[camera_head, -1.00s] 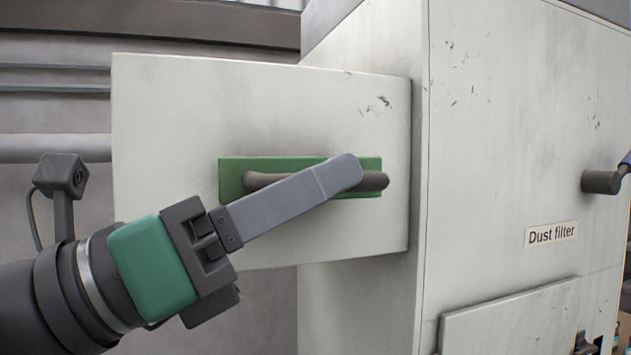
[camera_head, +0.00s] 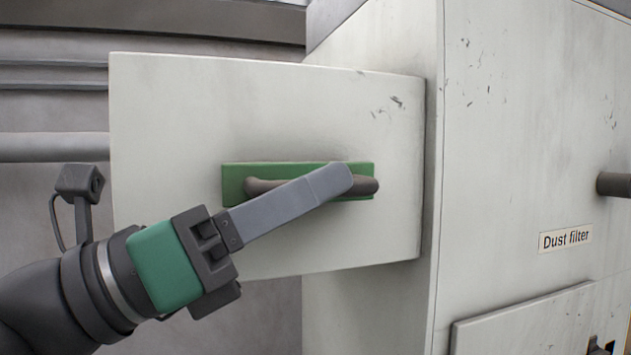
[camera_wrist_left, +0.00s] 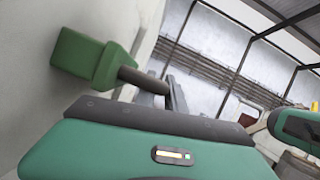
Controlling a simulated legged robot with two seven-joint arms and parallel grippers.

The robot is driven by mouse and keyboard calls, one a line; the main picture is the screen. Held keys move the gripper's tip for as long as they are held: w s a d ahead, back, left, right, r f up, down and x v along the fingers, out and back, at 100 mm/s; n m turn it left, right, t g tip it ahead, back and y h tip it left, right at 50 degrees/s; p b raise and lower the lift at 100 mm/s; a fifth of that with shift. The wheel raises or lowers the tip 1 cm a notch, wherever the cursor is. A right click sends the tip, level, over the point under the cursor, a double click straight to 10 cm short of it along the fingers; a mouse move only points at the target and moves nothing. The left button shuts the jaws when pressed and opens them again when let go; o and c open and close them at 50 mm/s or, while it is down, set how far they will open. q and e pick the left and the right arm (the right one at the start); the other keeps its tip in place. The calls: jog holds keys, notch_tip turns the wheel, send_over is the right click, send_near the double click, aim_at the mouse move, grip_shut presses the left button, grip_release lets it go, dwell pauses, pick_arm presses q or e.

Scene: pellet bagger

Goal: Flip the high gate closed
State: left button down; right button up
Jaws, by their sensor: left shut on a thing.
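The high gate (camera_head: 165,115) is a pale grey-white panel that sticks out to the left from the side of the white cabinet. A green plate (camera_head: 235,180) with a dark bar handle (camera_head: 365,186) is fixed on its face. My left gripper (camera_head: 335,182) is shut on the handle, its fingers lying across the bar. In the left wrist view the green handle mount (camera_wrist_left: 85,60) and the dark bar (camera_wrist_left: 142,80) run toward the grey fingers (camera_wrist_left: 165,92). The far finger is mostly hidden in the head view.
The white cabinet (camera_head: 385,300) fills the right side, with a "Dust filter" label (camera_head: 565,238), a dark round knob (camera_head: 613,185) and a lower panel (camera_head: 520,325). A grey pipe (camera_head: 50,147) runs along the wall behind the gate at left.

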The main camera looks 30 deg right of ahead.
pick_arm(q)
jog(key=shift+w+d+f, duration=0.2)
jog(key=shift+w+d, duration=0.05)
jog(key=shift+w, duration=0.35)
jog(key=c, duration=1.7)
grip_release()
jog(key=shift+s, duration=0.3)
jog(key=shift+o, duration=1.2)
jog(key=shift+s+a+r, duration=0.1)
jog(key=shift+s, duration=0.25)
jog(key=shift+o, duration=0.3)
jog(key=shift+s+a+r, duration=0.1)
jog(key=shift+s, duration=0.25)
jog(key=shift+w+d, duration=0.2)
jog(key=shift+w, duration=0.25)
pick_arm(e)
jog(key=shift+d+f, duration=0.1)
jog(key=shift+d, duration=0.1)
